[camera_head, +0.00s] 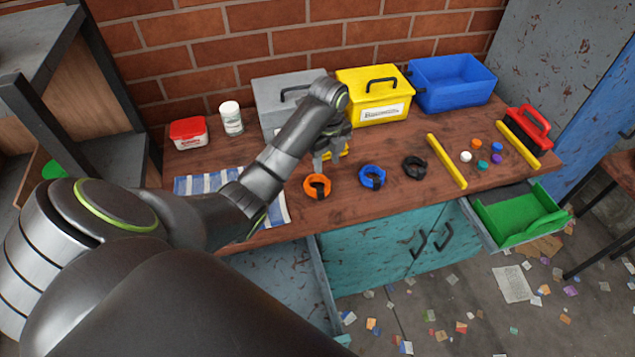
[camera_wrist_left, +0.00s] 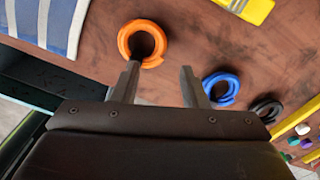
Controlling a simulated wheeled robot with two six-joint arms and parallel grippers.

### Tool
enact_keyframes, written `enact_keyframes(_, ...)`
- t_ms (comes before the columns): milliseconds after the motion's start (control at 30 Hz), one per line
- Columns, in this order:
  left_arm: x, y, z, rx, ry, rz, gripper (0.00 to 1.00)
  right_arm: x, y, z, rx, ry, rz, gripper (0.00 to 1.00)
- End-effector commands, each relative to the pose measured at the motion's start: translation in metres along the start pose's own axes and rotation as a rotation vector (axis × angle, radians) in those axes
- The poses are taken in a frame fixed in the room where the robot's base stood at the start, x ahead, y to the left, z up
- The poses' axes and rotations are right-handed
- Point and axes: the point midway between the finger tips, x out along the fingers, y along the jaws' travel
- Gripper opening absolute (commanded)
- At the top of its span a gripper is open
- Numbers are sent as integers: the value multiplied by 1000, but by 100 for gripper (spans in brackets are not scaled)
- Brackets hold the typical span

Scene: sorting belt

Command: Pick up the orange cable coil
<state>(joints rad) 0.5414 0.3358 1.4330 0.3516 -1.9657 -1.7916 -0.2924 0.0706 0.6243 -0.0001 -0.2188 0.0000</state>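The orange cable coil (camera_head: 317,187) lies on the wooden bench near its front edge, in a row with a blue coil (camera_head: 372,177) and a black coil (camera_head: 414,168). My left gripper (camera_head: 328,160) is just behind and above the orange coil in the head view. In the left wrist view, the gripper (camera_wrist_left: 160,82) is open and empty. One fingertip there overlaps the lower edge of the orange coil (camera_wrist_left: 126,36); I cannot tell whether they touch. The blue coil (camera_wrist_left: 228,84) shows beside the other finger. My right gripper is not in view.
Grey (camera_head: 272,96), yellow (camera_head: 399,108) and blue (camera_head: 413,90) boxes stand at the back. A striped cloth (camera_head: 203,184) lies left of the coils. Yellow bars (camera_head: 446,161) and small coloured caps lie to the right. An open drawer with a green tray (camera_head: 513,236) juts out at right.

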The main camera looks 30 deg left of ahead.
Motion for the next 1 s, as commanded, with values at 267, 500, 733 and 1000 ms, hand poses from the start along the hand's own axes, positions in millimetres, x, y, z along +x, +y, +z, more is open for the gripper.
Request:
enact_keyframes(267,24,0,0,-1,0,0,40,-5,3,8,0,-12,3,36)
enact_keyframes(500,53,0,4,-1,2,3,40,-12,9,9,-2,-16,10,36)
enact_keyframes(733,75,0,4,2,-1,1,40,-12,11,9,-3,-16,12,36)
enact_keyframes(1000,75,0,4,2,-1,0,34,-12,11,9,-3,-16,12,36)
